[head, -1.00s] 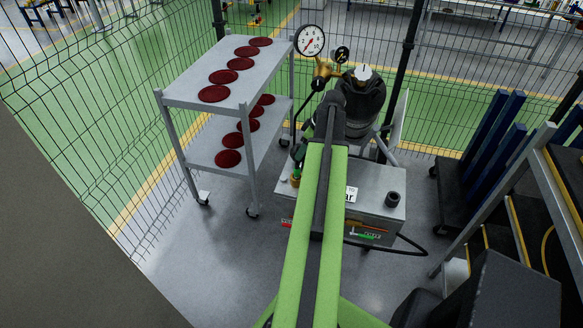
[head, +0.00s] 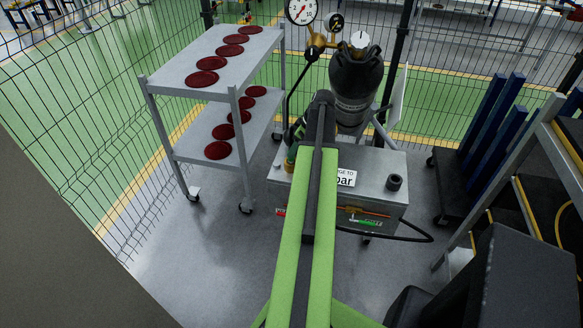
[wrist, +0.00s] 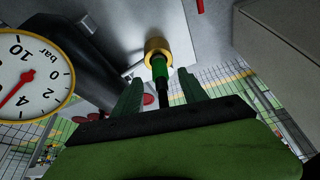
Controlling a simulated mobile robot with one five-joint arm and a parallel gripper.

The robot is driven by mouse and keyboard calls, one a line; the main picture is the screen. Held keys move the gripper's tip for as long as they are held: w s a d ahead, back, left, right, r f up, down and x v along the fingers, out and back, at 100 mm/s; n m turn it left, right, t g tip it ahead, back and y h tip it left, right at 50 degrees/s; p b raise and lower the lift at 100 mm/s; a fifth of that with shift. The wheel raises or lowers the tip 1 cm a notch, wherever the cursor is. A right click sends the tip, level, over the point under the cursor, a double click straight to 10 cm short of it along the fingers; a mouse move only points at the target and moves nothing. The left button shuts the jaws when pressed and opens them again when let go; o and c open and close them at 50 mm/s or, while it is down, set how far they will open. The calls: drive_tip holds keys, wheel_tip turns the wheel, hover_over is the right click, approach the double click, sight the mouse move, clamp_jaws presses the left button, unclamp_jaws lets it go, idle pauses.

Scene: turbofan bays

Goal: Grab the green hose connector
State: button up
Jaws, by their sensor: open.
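The green hose connector (wrist: 160,67) is plugged into a brass fitting (wrist: 157,47) on a grey metal surface in the wrist view. A dark hose runs from it towards my gripper. My gripper (wrist: 159,78) is open, with one green finger on each side of the hose, just short of the connector. I cannot tell whether either finger touches it. In the head view the connector (head: 291,157) is a small green piece at the left of the grey box top, beside my arm. My arm hides most of the gripper there.
The grey box (head: 372,172) carries a black cap (head: 394,182) and stands before a dark cylinder (head: 357,85) with a pressure gauge (head: 301,10). A two-shelf trolley (head: 215,95) with red discs stands left. A rack (head: 545,150) stands right. Mesh fence closes the back.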

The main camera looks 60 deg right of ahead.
drive_tip(key=b+x, duration=0.5)
drive_tip(key=shift+f, duration=0.25)
drive_tip(key=shift+r, duration=0.2)
clamp_jaws()
